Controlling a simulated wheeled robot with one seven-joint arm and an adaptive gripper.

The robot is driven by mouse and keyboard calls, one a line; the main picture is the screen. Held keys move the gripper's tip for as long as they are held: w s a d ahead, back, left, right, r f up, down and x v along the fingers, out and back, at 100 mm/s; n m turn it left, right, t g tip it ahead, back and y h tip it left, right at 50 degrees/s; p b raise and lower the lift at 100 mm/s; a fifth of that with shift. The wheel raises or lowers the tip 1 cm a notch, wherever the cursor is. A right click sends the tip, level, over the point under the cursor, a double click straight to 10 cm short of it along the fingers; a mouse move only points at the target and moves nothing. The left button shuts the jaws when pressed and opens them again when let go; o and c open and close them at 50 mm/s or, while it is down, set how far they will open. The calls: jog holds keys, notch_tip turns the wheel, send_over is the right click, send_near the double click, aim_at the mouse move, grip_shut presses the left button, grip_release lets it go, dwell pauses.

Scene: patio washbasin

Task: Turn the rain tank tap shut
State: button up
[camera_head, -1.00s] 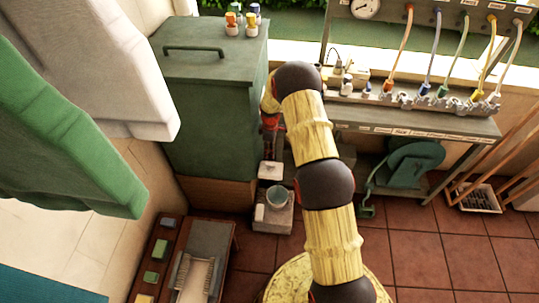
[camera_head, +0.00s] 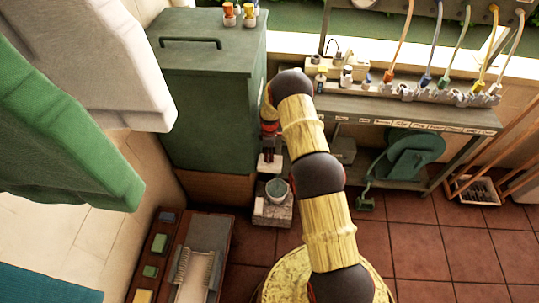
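The green rain tank (camera_head: 205,105) stands against the wall at the left of centre, on a brown base. My yellow and black arm reaches to the tank's right side. My gripper (camera_head: 269,153) is a small dark shape below a red band, close beside the tank's lower right side and above a grey bucket (camera_head: 277,190). I cannot make out the tap; it is hidden or too small beside my gripper. Whether the gripper touches anything, or is open or shut, is not clear.
The bucket stands on a pale block (camera_head: 272,212). A grey bench (camera_head: 420,119) with coloured hoses stands to the right, with a green hose reel (camera_head: 412,155) below. A brown rack (camera_head: 160,255) stands at lower left. Hanging cloths (camera_head: 60,150) fill the left.

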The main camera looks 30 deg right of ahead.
jog(key=c, duration=0.8)
grip_shut()
